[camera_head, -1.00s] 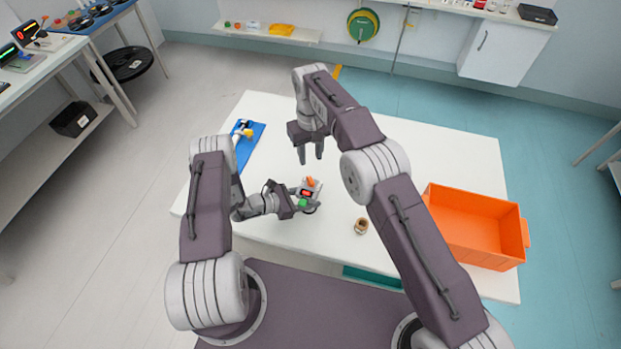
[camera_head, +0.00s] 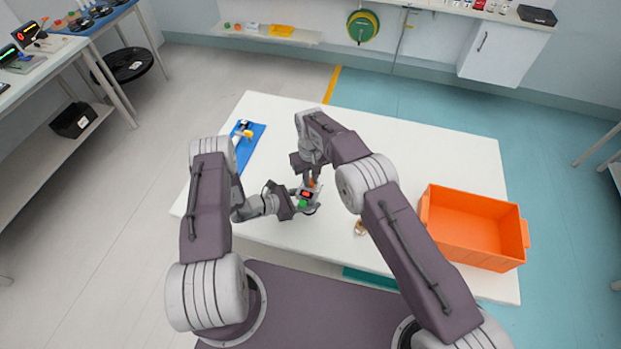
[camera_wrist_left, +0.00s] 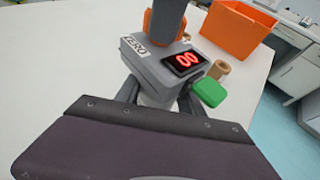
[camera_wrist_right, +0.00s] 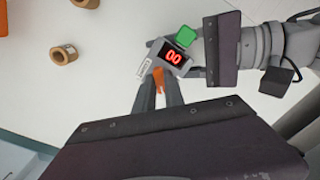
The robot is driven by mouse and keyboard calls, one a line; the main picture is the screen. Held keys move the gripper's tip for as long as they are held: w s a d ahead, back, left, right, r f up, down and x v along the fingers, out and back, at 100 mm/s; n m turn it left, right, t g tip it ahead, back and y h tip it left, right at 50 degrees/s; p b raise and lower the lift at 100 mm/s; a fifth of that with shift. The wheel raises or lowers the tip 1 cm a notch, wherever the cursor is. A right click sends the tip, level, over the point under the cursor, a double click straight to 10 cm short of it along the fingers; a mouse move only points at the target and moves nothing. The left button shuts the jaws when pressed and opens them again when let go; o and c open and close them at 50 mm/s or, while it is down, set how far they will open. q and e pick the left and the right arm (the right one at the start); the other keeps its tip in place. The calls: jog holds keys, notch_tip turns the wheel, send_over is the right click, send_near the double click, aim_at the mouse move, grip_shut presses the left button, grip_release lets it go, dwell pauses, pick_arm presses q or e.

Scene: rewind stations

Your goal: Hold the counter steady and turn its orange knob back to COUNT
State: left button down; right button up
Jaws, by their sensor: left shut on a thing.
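The counter (camera_wrist_left: 150,66) is a small grey box with a red display reading 00, a green button (camera_wrist_left: 208,91) and an orange knob (camera_wrist_left: 160,25). A label on it appears to read ZERO. My left gripper (camera_head: 297,200) is shut on the counter and holds it over the white table. My right gripper (camera_wrist_right: 159,84) has come down from above, with its fingertips on either side of the orange knob, which also shows in the right wrist view (camera_wrist_right: 158,74). I cannot tell whether the fingers press on the knob. The fingers partly hide it.
An orange crate (camera_head: 431,232) stands on the table's right side. A small tan spool (camera_wrist_right: 64,54) stands near the counter, partly behind my right arm in the head view. A blue mat (camera_head: 250,147) with items lies at the left. The table's back is clear.

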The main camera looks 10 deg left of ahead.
grip_shut()
jog(key=m, duration=1.3)
jog(key=shift+m, duration=2.4)
jog(key=o, duration=0.6)
grip_release()
